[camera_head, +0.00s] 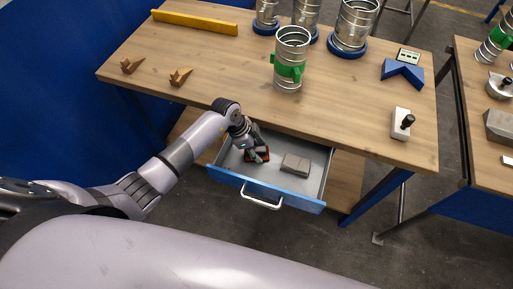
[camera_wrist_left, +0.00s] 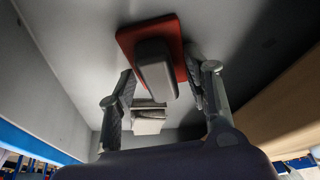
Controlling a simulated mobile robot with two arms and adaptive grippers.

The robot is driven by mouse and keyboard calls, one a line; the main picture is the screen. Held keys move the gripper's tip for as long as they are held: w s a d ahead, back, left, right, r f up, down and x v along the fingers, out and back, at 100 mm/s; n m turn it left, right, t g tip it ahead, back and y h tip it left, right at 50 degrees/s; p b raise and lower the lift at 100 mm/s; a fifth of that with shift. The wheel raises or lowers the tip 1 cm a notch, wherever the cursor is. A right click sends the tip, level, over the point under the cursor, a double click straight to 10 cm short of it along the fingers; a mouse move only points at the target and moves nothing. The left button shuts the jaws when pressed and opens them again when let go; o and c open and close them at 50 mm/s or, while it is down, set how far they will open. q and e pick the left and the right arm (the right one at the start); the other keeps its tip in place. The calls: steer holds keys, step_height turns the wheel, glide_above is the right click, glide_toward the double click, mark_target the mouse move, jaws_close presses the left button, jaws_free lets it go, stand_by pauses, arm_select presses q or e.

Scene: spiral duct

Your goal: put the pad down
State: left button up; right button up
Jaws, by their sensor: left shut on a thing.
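The pad, a red plate with a grey grip block, shows in the wrist view (camera_wrist_left: 157,65) between the two fingers. My left gripper (camera_wrist_left: 160,88) is shut on it. The open drawer (camera_head: 230,178) has a blue front and a grey floor. My right gripper is not in view.
A grey-brown block (camera_head: 296,163) lies in the drawer to the right of the gripper; free drawer floor is around it. The wooden tabletop (camera_head: 210,65) overhangs the drawer's back. A duct piece with a green clamp (camera_head: 288,68) stands on the table.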

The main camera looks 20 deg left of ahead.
arm_select(q)
steer(key=o, duration=1)
steer(key=b+v, duration=0.2)
steer(key=v, duration=1)
steer(key=shift+d+r, duration=0.1)
steer(key=shift+d, duration=0.05)
